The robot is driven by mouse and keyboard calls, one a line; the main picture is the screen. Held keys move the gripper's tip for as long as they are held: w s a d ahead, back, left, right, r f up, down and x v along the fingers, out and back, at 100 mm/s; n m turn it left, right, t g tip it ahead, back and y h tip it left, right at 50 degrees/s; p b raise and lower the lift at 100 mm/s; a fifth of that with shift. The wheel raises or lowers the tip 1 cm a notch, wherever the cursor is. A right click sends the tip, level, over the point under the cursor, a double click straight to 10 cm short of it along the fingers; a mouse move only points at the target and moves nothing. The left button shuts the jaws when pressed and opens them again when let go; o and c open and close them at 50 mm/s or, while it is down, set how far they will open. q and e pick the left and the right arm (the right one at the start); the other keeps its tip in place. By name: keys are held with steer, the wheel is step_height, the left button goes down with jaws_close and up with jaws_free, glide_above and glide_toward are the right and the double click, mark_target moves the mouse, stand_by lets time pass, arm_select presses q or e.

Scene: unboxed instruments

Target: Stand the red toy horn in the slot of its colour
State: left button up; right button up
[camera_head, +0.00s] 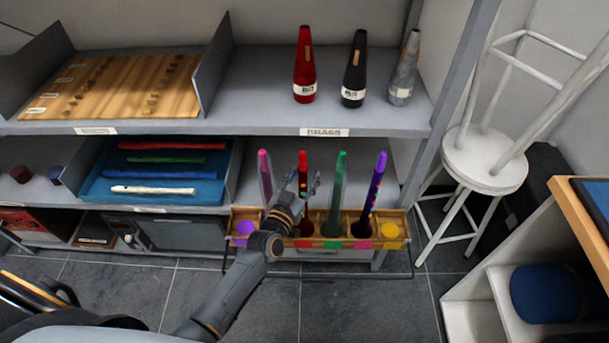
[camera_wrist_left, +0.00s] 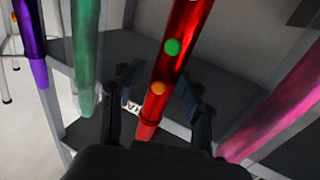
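The red toy horn (camera_head: 303,160) stands upright in the wooden rack (camera_head: 318,242), its lower end appearing to be in the compartment above the red label (camera_head: 303,244). My left gripper (camera_head: 304,184) is around the horn's upper part and hides some of it. In the left wrist view, the red horn (camera_wrist_left: 170,75) with green and orange dots passes between the two open fingers (camera_wrist_left: 160,95), with a gap on each side. My right gripper is not in view.
A pink horn (camera_head: 265,172) stands to the left in the rack; a green horn (camera_head: 338,185) and a purple horn (camera_head: 376,178) stand to the right. Purple (camera_head: 245,229) and yellow (camera_head: 390,231) pieces mark the rack's ends. Shelves (camera_head: 260,118) rise behind; a white stool (camera_head: 485,160) stands right.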

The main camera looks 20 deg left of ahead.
arm_select(q)
steer(key=s+a, duration=0.1)
steer(key=s, duration=1.1)
steer(key=shift+a+r, duration=0.1)
stand_by(0.4)
